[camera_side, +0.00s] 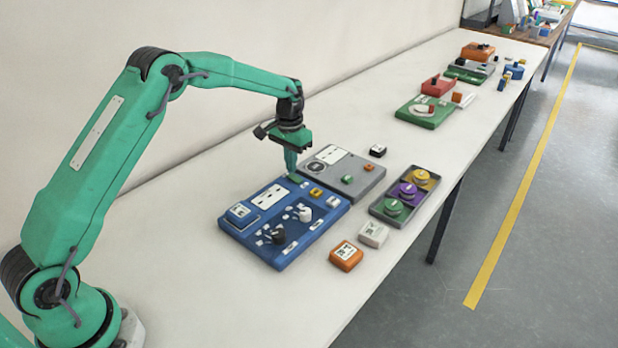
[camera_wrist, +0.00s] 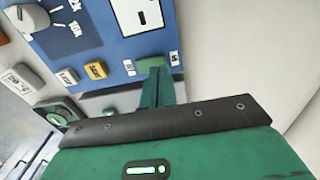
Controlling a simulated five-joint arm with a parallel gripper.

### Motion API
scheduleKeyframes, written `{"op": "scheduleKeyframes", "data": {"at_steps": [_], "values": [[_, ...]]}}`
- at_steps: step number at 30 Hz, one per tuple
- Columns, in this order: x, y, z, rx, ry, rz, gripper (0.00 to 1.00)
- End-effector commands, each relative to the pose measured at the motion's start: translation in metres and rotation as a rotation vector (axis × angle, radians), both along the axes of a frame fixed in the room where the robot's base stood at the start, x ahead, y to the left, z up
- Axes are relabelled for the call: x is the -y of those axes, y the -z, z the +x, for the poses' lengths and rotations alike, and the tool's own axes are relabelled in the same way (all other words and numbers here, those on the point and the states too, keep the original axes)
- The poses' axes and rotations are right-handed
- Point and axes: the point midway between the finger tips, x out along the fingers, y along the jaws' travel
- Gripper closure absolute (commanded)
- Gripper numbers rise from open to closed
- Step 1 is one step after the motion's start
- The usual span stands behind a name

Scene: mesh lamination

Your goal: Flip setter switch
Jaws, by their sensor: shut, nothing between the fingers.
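A blue control panel (camera_side: 248,236) lies on the table in front of my arm. A small green switch-like piece (camera_wrist: 150,63) sits near its edge in the wrist view, with a small white label on each side. It also shows at the panel's far corner in the side view (camera_side: 295,178). My gripper (camera_side: 293,173) points down over that corner with its fingers shut and empty. In the wrist view the green fingertips (camera_wrist: 155,82) are right beside the green piece; I cannot tell whether they touch it. I cannot read which way the piece is set.
The blue panel also has a black knob (camera_side: 278,234), a white knob (camera_side: 305,213) and a yellow button (camera_side: 316,192). A grey panel (camera_side: 343,172) adjoins it. A tray (camera_side: 376,208) with three round pieces and loose blocks, one orange (camera_side: 346,256), lie to the right.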

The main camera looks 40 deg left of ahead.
Motion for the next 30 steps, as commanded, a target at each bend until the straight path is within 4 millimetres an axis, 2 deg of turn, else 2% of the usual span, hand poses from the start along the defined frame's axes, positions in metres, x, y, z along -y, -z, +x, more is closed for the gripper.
{"op": "scheduleKeyframes", "data": {"at_steps": [30], "values": [[0.0000, 0.0099, -0.0001, -0.001, 0.000, 0.000, 1.00]]}}
